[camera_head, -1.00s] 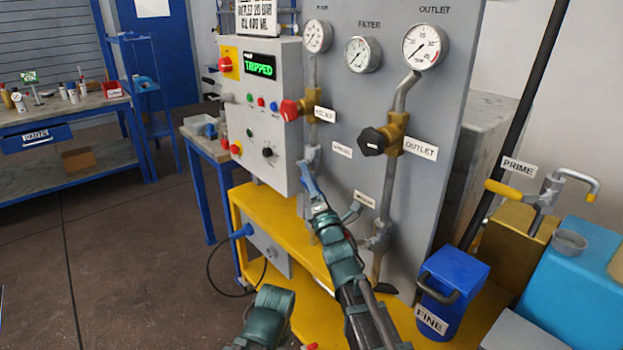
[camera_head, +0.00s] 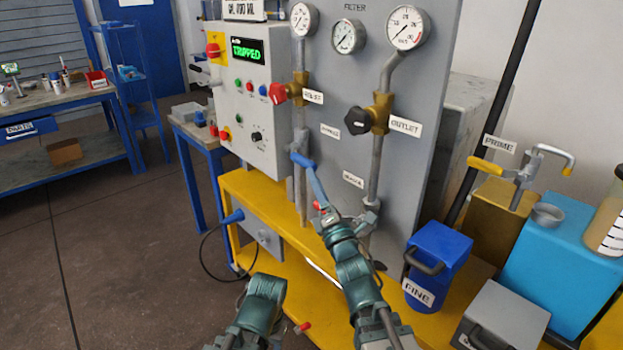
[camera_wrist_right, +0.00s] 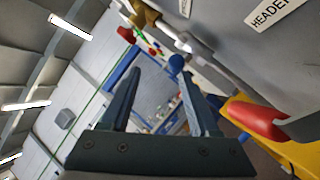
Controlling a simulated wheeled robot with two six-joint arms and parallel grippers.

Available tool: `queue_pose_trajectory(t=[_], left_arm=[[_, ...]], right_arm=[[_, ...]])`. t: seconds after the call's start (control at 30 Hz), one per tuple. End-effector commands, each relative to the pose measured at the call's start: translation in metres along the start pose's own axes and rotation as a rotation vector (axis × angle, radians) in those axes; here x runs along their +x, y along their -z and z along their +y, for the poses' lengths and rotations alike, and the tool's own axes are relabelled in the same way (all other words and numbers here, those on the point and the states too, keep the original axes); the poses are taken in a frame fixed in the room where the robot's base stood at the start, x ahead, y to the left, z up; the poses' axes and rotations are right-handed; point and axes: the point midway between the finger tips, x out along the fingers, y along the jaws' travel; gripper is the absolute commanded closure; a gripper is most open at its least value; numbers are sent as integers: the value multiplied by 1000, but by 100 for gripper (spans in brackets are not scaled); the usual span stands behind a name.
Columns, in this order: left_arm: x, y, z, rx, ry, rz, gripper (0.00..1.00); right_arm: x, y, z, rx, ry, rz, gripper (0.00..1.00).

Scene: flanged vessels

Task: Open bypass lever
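The bypass lever, with a blue grip (camera_head: 299,158), sits on the pipe at the left of the grey panel, below and left of the bypass label (camera_head: 330,131). In the right wrist view its rounded blue end (camera_wrist_right: 176,64) shows beyond and between the fingers. My right gripper (camera_head: 313,178) reaches up from below with its fingers just under the lever. In the wrist view my right gripper (camera_wrist_right: 163,80) is open, with nothing visibly clamped. Whether a finger touches the lever cannot be told. Of my left arm only links show at the bottom; its gripper is not visible.
A red handle (camera_wrist_right: 255,120) lies close to the right finger in the wrist view. The control box (camera_head: 245,100) reads TRIPPED. The black outlet knob (camera_head: 357,120) and red relief knob (camera_head: 278,93) stick out above. A yellow base (camera_head: 265,205) runs below; a blue canister (camera_head: 437,262) stands right.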

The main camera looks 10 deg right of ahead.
Motion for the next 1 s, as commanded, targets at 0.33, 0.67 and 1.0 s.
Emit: queue_pose_trajectory(t=[0.33, 0.67, 1.0], left_arm=[[0, 0, 0, 0, 0, 0, 50], [-41, 1, -3, 10, -11, 7, 97], [-134, 4, -9, 44, -49, 29, 100]], right_arm=[[-4, -1, 2, 0, 0, 0, 38], [13, -9, 8, 133, 137, 2, 38], [19, -6, 0, 565, 611, -79, 38]])
